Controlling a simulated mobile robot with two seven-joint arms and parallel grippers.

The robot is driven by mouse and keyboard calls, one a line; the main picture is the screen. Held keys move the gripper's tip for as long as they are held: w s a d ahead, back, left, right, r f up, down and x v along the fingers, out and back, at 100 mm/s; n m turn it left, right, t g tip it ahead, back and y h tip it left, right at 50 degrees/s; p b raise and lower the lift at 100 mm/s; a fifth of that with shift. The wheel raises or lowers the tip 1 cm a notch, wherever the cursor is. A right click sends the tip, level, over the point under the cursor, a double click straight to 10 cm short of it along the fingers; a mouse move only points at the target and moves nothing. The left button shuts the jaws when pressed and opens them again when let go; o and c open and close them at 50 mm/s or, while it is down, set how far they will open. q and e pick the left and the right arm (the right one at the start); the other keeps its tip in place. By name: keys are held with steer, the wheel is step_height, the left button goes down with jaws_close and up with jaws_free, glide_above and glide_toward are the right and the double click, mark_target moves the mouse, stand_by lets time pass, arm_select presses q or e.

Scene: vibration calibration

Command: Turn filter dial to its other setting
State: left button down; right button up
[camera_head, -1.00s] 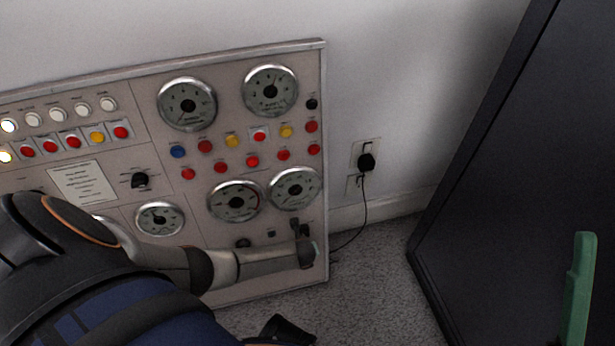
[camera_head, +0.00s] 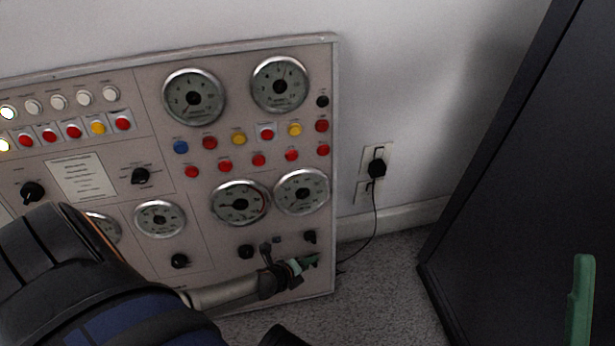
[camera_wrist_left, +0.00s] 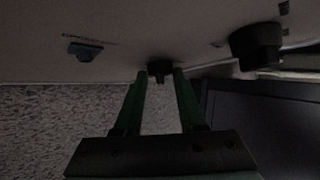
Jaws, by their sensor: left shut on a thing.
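The grey control panel (camera_head: 235,275) leans by the wall and carries several black dials. I cannot read the labels, so I cannot tell for certain which one is the filter dial. My left gripper (camera_head: 304,262) reaches across to the panel's lower right corner, its green fingertips at the panel face. In the left wrist view, its green fingers (camera_wrist_left: 160,76) are shut around a small black dial (camera_wrist_left: 160,68). In the head view that dial is hidden or hard to make out at the fingertips.
Another black dial (camera_head: 310,237) sits just above the gripper. A larger dark knob (camera_wrist_left: 256,46) shows at right in the wrist view. A plugged outlet (camera_head: 376,168) with a hanging cord is right of the panel.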

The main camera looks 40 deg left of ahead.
arm_select(q)
steer(key=shift+w, duration=0.1)
stand_by(0.3)
steer(key=shift+c, duration=2.4)
jaws_free()
steer(key=p+v, duration=0.6)
steer(key=v, duration=0.6)
steer(key=shift+s+p, duration=0.25)
steer(key=shift+p, duration=0.05)
steer(key=shift+r, duration=0.1)
